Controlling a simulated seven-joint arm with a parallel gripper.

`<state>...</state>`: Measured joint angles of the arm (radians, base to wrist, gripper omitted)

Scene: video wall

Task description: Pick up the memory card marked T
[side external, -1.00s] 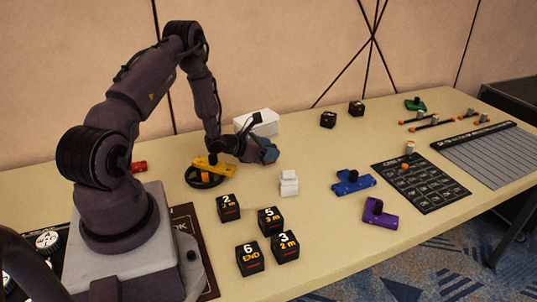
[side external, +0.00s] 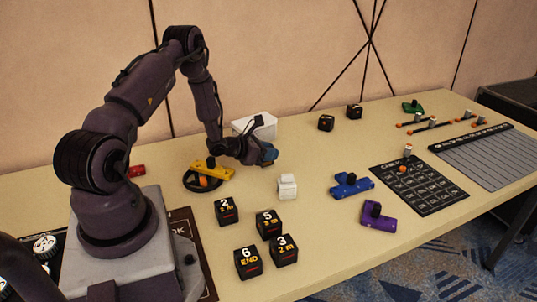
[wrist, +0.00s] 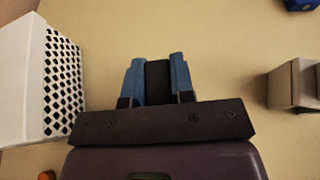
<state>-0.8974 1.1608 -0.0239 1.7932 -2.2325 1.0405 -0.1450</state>
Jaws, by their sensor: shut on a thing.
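My gripper (side external: 268,153) is above the table, between the white box and the small white block. In the wrist view its two blue fingers (wrist: 158,80) are shut on a dark, narrow block (wrist: 158,84). No mark on this block is readable, so I cannot tell whether it is the memory card marked T. In the side view the fingers hide it. I cannot make out a T on any other piece either.
The white box (side external: 255,126) stands behind my gripper and the white block (side external: 287,187) in front. A yellow piece (side external: 212,171) lies to the left. Numbered black cubes (side external: 248,262) are nearer the front. Blue (side external: 351,186) and purple (side external: 378,218) pieces lie right, beside a black board (side external: 420,187).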

